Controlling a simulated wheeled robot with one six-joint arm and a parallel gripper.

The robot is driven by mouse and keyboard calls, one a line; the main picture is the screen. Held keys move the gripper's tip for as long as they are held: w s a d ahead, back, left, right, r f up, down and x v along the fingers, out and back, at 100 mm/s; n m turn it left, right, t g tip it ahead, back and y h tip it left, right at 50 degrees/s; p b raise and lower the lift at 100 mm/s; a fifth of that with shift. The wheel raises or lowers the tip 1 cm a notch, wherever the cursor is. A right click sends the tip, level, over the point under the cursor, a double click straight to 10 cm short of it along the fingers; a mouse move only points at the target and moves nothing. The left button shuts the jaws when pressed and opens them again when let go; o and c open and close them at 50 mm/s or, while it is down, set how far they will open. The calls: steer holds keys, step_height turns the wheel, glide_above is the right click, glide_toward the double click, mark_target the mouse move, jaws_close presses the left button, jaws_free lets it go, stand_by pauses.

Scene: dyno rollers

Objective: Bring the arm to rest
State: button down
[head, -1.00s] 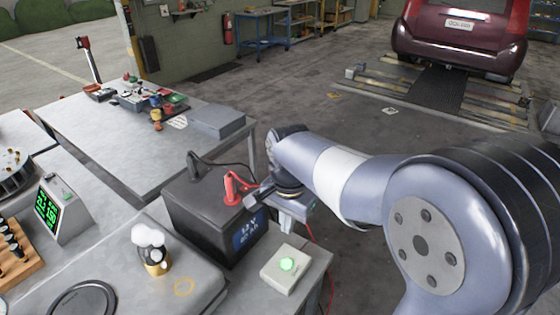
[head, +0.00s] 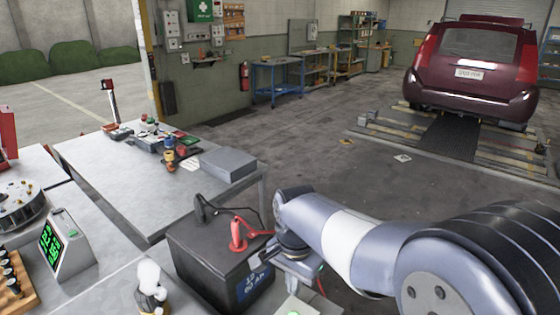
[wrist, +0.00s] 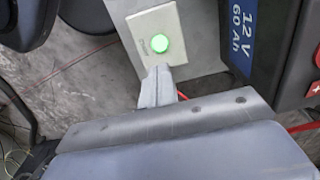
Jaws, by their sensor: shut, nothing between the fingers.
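My arm reaches in from the right in the head view, and my gripper (head: 300,266) hangs at its end just right of the black battery (head: 222,265). In the wrist view my gripper (wrist: 157,72) is shut and empty. Its closed fingertips overlap the lower edge of the small pale box with a lit green button (wrist: 161,43). I cannot tell whether they touch it. The battery also shows at the right of the wrist view (wrist: 262,70), with its blue 12V 60Ah label.
A red clamp (head: 238,235) and a black clamp sit on the battery. A green-digit meter (head: 62,245) and a white-topped object (head: 150,285) stand left. A grey bench (head: 120,180) lies behind. The floor toward the maroon car (head: 470,75) is mostly open.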

step_height(320, 180, up, 3)
steer(key=shift+r, duration=0.15)
stand_by(0.3)
